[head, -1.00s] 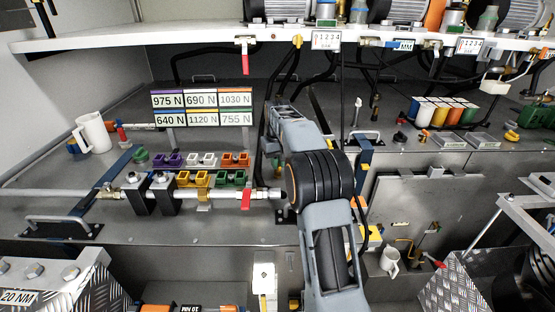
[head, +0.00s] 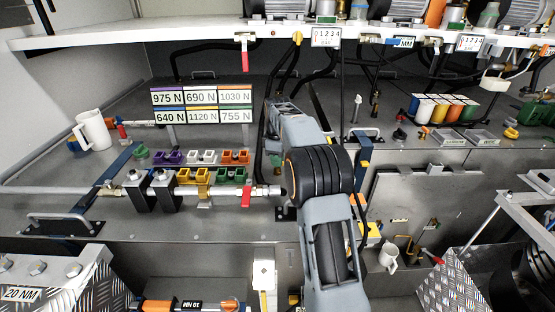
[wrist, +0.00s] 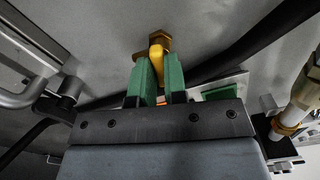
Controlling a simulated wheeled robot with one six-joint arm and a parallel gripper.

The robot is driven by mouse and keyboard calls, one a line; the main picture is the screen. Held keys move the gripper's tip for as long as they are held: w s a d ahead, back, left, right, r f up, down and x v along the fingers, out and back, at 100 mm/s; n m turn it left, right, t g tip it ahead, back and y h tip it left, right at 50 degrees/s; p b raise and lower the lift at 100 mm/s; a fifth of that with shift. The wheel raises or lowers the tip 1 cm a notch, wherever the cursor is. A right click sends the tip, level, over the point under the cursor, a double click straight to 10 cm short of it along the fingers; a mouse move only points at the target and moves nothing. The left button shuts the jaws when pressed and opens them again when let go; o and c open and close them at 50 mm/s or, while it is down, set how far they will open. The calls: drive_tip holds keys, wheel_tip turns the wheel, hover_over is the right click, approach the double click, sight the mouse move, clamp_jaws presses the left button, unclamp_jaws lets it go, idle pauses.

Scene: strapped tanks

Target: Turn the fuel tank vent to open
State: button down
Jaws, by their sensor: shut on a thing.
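In the wrist view my gripper (wrist: 159,74) has two green fingers shut on a yellow handle (wrist: 157,50). The handle's upper end shows between and above the fingertips; its lower part is hidden by the fingers. A brass fitting (wrist: 164,37) sits behind the handle, against a grey surface. No label shows on it, so I cannot read the vent's position. In the head view my arm reaches away over the bench, and its gripper end is not clearly visible.
A dark hose (wrist: 255,45) runs close to the right of the fingers. A grey tubular handle (wrist: 30,45) is at the left. In the head view a white shelf (head: 140,35) overhangs the bench, and a pipe with a red lever (head: 246,196) lies left of my arm.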

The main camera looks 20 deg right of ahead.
drive_tip(key=shift+n, duration=1.4)
drive_tip(key=c, duration=1.2)
unclamp_jaws()
drive_tip(key=shift+o, duration=0.2)
drive_tip(key=shift+r, duration=0.1)
wheel_tip(320, 180, up, 14)
drive_tip(key=shift+f, duration=0.2)
drive_tip(key=shift+a, duration=0.1)
